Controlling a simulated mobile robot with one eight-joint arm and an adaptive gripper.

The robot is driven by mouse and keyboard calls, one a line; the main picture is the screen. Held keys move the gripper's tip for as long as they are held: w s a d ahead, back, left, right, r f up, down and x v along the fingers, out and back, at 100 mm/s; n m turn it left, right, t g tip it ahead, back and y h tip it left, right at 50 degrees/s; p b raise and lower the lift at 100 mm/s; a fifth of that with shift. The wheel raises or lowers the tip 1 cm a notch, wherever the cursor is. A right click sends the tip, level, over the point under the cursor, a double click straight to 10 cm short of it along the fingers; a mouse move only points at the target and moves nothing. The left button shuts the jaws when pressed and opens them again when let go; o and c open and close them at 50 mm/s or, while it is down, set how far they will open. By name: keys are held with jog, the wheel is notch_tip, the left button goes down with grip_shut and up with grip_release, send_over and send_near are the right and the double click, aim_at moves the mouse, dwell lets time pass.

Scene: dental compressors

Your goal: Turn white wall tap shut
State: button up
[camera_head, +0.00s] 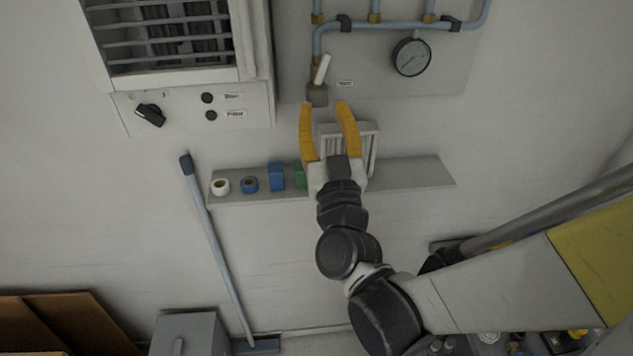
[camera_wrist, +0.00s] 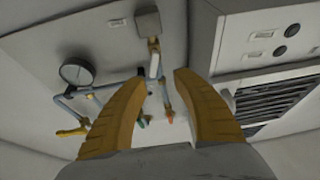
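The white tap handle (camera_head: 322,69) is a slim lever on the wall pipe, pointing up and slightly right in the head view. It sits above a small grey-brown block (camera_head: 317,95) at the pipe's lower end. In the wrist view the white handle (camera_wrist: 155,65) appears beyond my fingers, with the grey block (camera_wrist: 148,22) above it. My gripper (camera_head: 325,105) has yellow fingers spread apart and empty. Its fingertips are just below and around the block's level in the head view. The wrist view shows the open gripper (camera_wrist: 160,77) too; contact with the handle is not visible.
A pressure gauge (camera_head: 411,57) is right of the tap. Blue pipework (camera_head: 390,24) runs above. A shelf (camera_head: 412,174) with tape rolls and a white vent-like box (camera_head: 370,134) lies behind my gripper. A louvred unit (camera_head: 175,45) hangs at left. The wrist view shows a yellow handle (camera_wrist: 72,132).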

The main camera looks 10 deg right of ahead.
notch_tip(320, 180, down, 26)
jog(key=s+n+g+y+b, duration=0.2)
jog(key=g+b, duration=0.5)
jog(key=b, duration=1)
jog(key=shift+d+r+n+g+y, duration=0.25)
jog(key=shift+n+g+y, duration=0.2)
jog(key=shift+y, duration=0.35)
